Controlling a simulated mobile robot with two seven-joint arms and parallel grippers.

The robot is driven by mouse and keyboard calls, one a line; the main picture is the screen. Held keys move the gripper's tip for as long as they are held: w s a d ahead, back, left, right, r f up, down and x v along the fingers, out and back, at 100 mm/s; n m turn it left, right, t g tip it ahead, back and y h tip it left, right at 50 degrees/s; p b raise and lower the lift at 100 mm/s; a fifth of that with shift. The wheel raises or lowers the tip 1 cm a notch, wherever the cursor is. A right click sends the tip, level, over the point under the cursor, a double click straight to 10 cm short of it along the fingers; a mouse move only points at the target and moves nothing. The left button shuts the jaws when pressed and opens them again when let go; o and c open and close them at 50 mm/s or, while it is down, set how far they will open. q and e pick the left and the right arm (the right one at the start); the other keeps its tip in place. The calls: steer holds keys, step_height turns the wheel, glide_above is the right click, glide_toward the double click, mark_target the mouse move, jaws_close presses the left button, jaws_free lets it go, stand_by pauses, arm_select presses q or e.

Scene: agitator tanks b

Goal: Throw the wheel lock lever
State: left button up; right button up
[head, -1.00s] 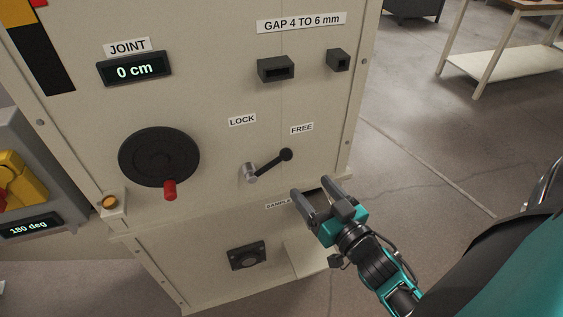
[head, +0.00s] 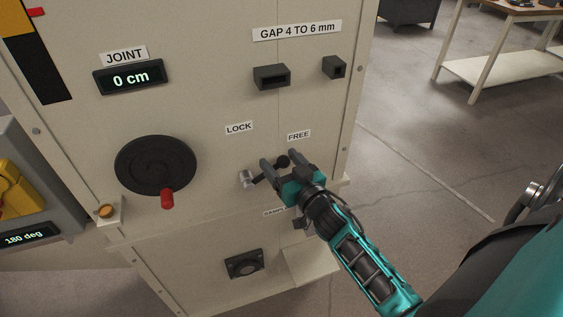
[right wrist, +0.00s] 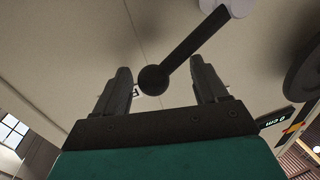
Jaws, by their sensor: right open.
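The wheel lock lever is a black arm with a ball knob (head: 283,161) on a silver hub (head: 247,178). It slants up and right from the hub, its knob below the FREE label (head: 299,135). The LOCK label (head: 239,128) is above the hub. My right gripper (head: 280,160) is open at the knob. In the right wrist view the knob (right wrist: 153,79) shows between the two spread fingers, with a gap to each side; contact is not visible. My left gripper is not in view.
A black handwheel (head: 155,166) with a red handle (head: 167,198) is left of the lever. A JOINT display (head: 129,77) reads 0 cm. Black block fittings (head: 272,77) protrude above the lever. A ledge runs below it. Open floor lies right of the cabinet.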

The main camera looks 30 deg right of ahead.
steer(key=shift+w, duration=0.15)
steer(key=shift+c, duration=0.2)
steer(key=shift+f, duration=0.1)
jaws_close()
stand_by(0.4)
